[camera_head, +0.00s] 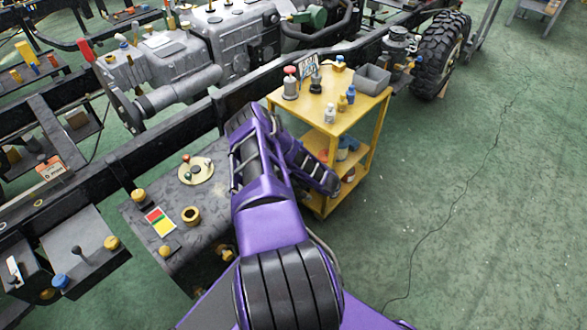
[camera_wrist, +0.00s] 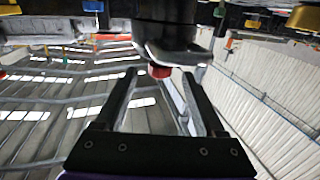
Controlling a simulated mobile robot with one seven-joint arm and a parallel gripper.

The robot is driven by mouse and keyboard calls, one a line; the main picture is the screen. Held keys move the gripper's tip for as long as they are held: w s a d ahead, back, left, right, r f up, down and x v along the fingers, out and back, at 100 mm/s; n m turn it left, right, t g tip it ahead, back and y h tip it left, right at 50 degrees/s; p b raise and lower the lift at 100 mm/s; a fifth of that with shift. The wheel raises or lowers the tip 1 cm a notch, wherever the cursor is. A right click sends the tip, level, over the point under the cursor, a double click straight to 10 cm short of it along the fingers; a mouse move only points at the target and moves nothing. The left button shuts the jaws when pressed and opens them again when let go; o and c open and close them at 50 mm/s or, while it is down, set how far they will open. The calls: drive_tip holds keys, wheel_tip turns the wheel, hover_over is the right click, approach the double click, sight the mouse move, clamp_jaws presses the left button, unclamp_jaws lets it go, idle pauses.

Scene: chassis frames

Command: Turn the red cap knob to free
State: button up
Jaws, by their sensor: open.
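In the wrist view a red cap (camera_wrist: 159,71) shows at the end of a dark rounded body (camera_wrist: 166,35). My gripper (camera_wrist: 160,76) is open, and its two dark fingers reach toward the cap, which shows between their tips. I cannot tell whether either finger touches it. In the head view a small red-tipped knob (camera_head: 186,158) stands by a pale round plate (camera_head: 196,173) on a dark panel. I cannot tell whether it is the same red cap. No setting mark is readable.
A yellow cart (camera_head: 340,112) stands right of my arm, with a red-topped grey item (camera_head: 290,83), a grey tray (camera_head: 372,79) and bottles. A black chassis rail (camera_head: 160,150) crosses behind my arm.

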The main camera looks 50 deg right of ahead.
drive_tip(key=s+d, duration=0.1)
drive_tip(key=s, duration=1.1)
drive_tip(key=shift+s+d, duration=0.2)
drive_tip(key=shift+d, duration=0.1)
drive_tip(key=shift+w, duration=0.1)
